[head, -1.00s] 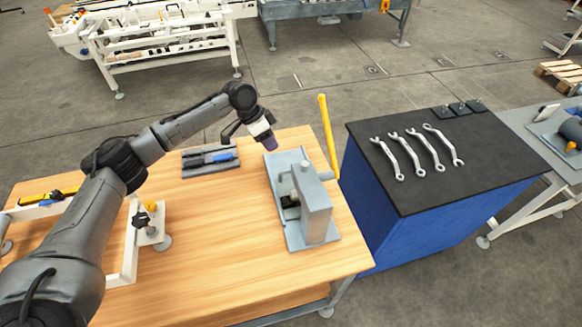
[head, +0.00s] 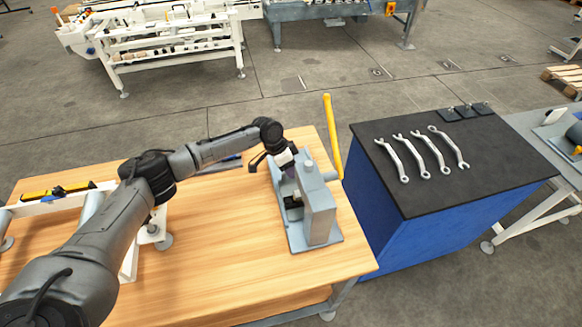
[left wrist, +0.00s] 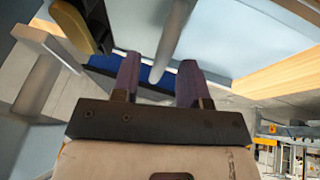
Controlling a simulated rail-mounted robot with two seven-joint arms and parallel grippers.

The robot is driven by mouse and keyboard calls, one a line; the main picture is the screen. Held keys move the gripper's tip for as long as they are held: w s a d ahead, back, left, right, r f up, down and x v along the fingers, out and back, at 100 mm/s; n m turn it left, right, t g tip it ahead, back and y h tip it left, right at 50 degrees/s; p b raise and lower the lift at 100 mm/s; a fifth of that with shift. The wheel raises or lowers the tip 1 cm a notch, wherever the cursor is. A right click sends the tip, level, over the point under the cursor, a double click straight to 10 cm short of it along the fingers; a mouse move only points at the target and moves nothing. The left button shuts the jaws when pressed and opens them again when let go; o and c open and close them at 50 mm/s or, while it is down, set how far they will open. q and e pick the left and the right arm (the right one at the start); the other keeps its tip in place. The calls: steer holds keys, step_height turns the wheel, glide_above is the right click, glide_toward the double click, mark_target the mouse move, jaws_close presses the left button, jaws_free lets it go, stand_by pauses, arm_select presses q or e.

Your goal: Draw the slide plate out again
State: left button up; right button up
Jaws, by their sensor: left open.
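A grey press-like fixture (head: 318,205) stands on its flat grey base plate (head: 300,245), with a yellow lever (head: 333,135) rising behind it. A dark part (head: 293,201) sits low in its left side. I cannot tell the slide plate apart for certain. My left gripper (head: 288,172) is open at the fixture's upper left, partly hiding it. In the left wrist view, the purple fingers of my gripper (left wrist: 160,80) stand apart, with a grey rod (left wrist: 175,40) showing between them. Whether they touch it is unclear. My right gripper is not in view.
A grey holder (head: 222,163) lies partly behind my left arm. A blue cabinet (head: 375,215) with several wrenches (head: 422,153) on its dark top stands to the right.

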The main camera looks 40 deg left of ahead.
arm_select(q)
steer(key=shift+c, duration=0.2)
jaws_close()
stand_by(0.4)
